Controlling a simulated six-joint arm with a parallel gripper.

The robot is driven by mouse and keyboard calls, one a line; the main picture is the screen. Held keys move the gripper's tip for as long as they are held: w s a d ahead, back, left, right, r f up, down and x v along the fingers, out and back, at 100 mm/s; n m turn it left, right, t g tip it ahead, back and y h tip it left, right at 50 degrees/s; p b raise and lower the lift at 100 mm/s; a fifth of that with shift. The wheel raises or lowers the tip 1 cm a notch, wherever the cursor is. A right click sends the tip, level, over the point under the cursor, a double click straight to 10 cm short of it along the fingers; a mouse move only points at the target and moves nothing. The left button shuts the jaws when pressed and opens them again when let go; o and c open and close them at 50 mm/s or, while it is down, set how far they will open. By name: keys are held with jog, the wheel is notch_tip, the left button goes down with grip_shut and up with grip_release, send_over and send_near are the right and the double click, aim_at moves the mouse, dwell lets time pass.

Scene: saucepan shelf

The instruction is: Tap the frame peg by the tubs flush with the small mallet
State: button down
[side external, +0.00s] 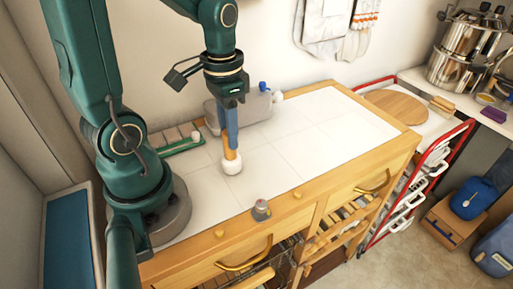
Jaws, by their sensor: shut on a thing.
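My gripper (231,140) points down over the white tiled worktop (310,130) with its blue fingers shut on the small mallet (232,164). The mallet hangs with its white head down and its orange-yellow handle running up between the fingers. The head is close to the tiles; I cannot tell whether it touches them. Round wooden pegs or knobs show on the front wooden frame, one at the left (219,233) and one farther right (297,193). How far each stands out is too small to tell.
A small grey-lidded container (261,210) stands at the front edge. A grey box (243,109) and a green-edged tray (181,144) lie toward the back. A red-framed rack (432,165) with white items stands at the right, near blue containers (475,197). The worktop's right half is clear.

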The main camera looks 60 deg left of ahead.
jog(key=shift+r, duration=2.95)
jog(key=c, duration=1.2)
grip_release()
grip_shut()
